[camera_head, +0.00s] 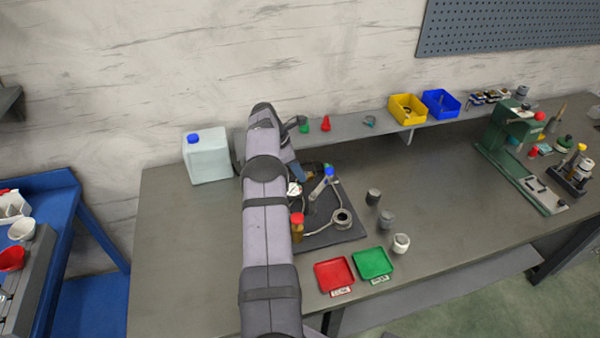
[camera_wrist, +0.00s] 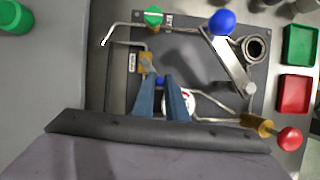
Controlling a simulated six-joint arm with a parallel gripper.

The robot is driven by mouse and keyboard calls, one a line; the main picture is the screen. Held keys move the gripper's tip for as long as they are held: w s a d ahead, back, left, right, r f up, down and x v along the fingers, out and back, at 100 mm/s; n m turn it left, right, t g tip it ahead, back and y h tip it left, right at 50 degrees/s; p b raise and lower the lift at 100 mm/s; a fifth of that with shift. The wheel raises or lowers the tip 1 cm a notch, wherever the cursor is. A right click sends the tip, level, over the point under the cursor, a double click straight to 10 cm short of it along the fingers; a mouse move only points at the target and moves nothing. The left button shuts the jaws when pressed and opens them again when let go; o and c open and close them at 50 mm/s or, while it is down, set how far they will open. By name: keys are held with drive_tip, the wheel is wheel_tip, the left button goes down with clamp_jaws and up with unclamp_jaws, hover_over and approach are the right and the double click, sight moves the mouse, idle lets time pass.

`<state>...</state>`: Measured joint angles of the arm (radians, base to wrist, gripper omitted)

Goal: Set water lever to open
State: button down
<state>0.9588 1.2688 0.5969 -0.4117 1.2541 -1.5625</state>
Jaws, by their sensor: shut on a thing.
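In the wrist view my gripper (camera_wrist: 159,82) points at the dark panel, its two blue-grey fingers on either side of a small blue part (camera_wrist: 160,79), probably the water lever's handle. The fingers are shut on it and hide most of it. A brass valve body (camera_wrist: 146,62) with a small label (camera_wrist: 132,62) sits just beyond the fingertips. The lever's angle and open mark cannot be read. A round white gauge (camera_wrist: 178,103) is partly hidden behind the right finger. In the head view my arm hides most of the gripper, and the dark panel (camera_head: 335,236) shows beside it.
Around the grip are a grey arm with a blue ball (camera_wrist: 222,22), a green knob (camera_wrist: 153,16), a red knob (camera_wrist: 290,139) and a metal ring (camera_wrist: 255,48). Red (camera_head: 334,275) and green (camera_head: 373,263) trays lie in front.

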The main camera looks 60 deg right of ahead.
drive_tip(key=shift+w+m, duration=0.15)
drive_tip(key=shift+m, duration=0.25)
idle(0.3)
drive_tip(key=c, duration=1.8)
unclamp_jaws()
drive_tip(key=shift+o, duration=0.2)
drive_tip(key=shift+s+a+n, duration=0.1)
drive_tip(key=shift+s+n, duration=0.15)
drive_tip(key=shift+n, duration=0.25)
